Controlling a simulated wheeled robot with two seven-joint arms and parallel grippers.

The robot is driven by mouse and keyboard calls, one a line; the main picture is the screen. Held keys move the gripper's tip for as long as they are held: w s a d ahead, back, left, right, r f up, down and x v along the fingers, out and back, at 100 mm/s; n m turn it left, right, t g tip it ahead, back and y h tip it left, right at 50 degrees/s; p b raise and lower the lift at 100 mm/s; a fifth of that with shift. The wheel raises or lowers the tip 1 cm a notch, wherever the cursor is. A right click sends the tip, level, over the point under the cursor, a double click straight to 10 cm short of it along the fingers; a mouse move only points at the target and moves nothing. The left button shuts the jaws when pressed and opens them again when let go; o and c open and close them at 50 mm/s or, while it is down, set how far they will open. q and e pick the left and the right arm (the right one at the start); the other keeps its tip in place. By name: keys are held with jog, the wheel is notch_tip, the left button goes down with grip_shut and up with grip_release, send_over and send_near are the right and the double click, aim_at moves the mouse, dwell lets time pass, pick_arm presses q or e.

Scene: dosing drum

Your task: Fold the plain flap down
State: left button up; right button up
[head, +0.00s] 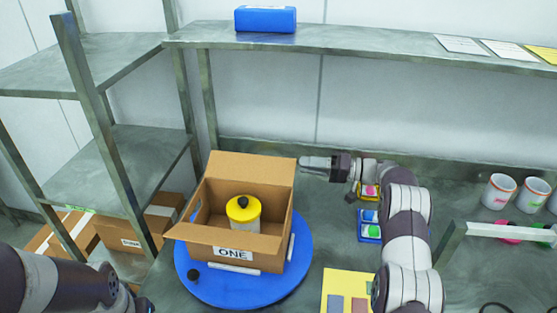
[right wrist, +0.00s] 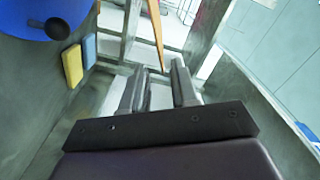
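An open cardboard box (head: 222,240) labelled ONE stands on a blue turntable (head: 205,290). Its far flap (head: 252,168) stands up and looks plain. Its near flap (head: 220,236) sticks outward above the label. A white container with a yellow lid (head: 243,208) and black knob is inside. My right gripper (head: 303,162) points left, close to the far flap's right edge. In the right wrist view its fingers (right wrist: 160,88) are apart, with a thin tan edge (right wrist: 156,35) ahead of them; contact cannot be told. My left gripper (head: 138,302) is at the bottom left, its fingers unclear.
Metal shelves (head: 115,165) stand at left with boxes (head: 130,240) beneath. A high shelf (head: 350,45) runs along the back and holds a blue box (head: 265,19). Small coloured trays (head: 369,228) and a yellow sheet (head: 340,285) lie near my right arm. Mugs (head: 499,191) stand far right.

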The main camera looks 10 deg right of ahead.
aim_at(278, 161)
jog(key=p+x, duration=0.1)
jog(key=x, duration=0.6)
jog(key=shift+a+r, duration=0.1)
jog(key=shift+a, duration=0.25)
jog(key=shift+w+a, duration=0.3)
jog(key=shift+a, duration=0.15)
grip_shut()
dwell(0.4)
